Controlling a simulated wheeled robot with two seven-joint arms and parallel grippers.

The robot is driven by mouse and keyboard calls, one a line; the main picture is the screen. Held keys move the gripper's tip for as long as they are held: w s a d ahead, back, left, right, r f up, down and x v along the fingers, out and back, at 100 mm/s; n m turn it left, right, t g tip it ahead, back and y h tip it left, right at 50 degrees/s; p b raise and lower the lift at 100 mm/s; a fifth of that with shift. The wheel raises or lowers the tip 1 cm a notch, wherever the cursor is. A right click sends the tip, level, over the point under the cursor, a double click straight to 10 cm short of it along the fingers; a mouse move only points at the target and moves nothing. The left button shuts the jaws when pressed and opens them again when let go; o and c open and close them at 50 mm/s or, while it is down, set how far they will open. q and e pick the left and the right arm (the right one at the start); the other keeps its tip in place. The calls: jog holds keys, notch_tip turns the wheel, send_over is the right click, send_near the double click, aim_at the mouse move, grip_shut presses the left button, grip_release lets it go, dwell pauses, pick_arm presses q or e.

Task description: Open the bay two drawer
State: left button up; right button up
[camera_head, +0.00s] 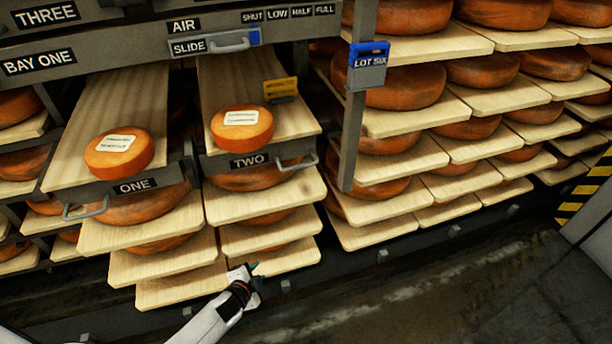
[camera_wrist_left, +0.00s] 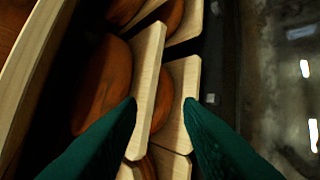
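The bay two drawer is a pale wooden board with a dark front plate (camera_head: 240,163) marked TWO. Its grey bar handle (camera_head: 297,163) is at the right end of the front. An orange cheese wheel (camera_head: 242,130) with a white label lies on the board, and a yellow tag (camera_head: 280,89) stands behind it. My left gripper (camera_head: 250,268) is low in front of the shelves, below and apart from the handle. In the left wrist view its two green fingers (camera_wrist_left: 160,101) are spread with nothing held between them. My right gripper is not in view.
Drawer ONE (camera_head: 135,186), with its own cheese and handle, is to the left. A beam above carries an AIR slide (camera_head: 215,42). A post with a blue LOT SIX tag (camera_head: 368,66) stands to the right. Boards with cheeses fill the racks. The floor (camera_head: 430,290) at right is clear.

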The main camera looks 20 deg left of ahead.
pick_arm(q)
jog(key=w+d+r+m+t+h+b, duration=0.1)
jog(key=w+r+m+t+b, duration=0.35)
jog(key=w+r, duration=0.4)
jog(key=w+d+r+m+t+h+b, duration=0.2)
jog(key=r+m+b, duration=0.1)
jog(key=r, duration=0.5)
jog(key=w+d+r+m+t+h+b, duration=0.1)
jog(key=d+r+m+t+b, duration=0.2)
jog(key=r, duration=0.4)
jog(key=shift+g, duration=0.55)
jog(key=b+x, duration=0.1)
jog(key=x, duration=1)
jog(key=shift+a+b, duration=0.15)
jog(key=shift+b, duration=0.15)
jog(key=shift+w+r, duration=0.15)
jog(key=shift+w, duration=0.2)
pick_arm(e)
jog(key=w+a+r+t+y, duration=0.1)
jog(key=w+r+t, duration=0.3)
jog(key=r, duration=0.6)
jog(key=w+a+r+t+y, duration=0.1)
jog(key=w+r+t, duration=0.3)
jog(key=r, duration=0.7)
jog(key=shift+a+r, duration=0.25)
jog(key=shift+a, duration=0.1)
pick_arm(q)
grip_shut()
